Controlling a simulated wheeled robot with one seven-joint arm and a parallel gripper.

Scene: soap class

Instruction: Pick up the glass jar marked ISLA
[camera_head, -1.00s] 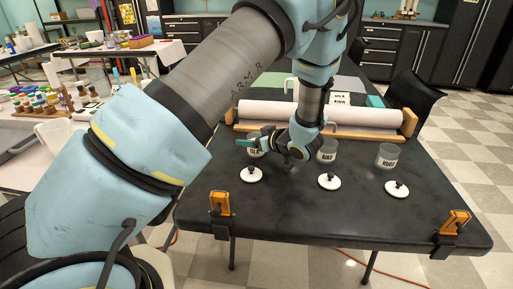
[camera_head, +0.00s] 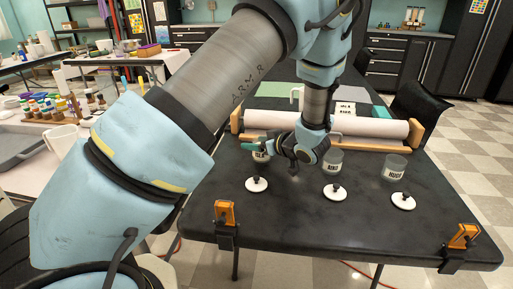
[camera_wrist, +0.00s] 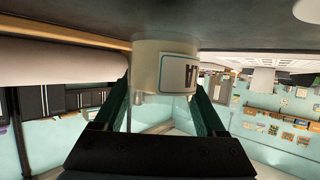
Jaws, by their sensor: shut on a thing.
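The jar in my grip (camera_wrist: 160,70) has a white label, and only its end letters show, upside down in the wrist view. In the head view this jar (camera_head: 261,157) is at the left of the row, partly hidden by my gripper. My gripper (camera_wrist: 163,105) is shut on it, with one dark green finger on each side. In the head view my gripper (camera_head: 255,148) reaches the jar from the right. Whether the jar's base touches the black table (camera_head: 300,215) is unclear.
Two more labelled glass jars stand to the right, one in the middle (camera_head: 333,157) and one farther right (camera_head: 395,163). Three white lids with black knobs (camera_head: 256,184) lie in front. A paper roll (camera_head: 360,125) lies behind. Orange clamps (camera_head: 225,212) grip the front edge.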

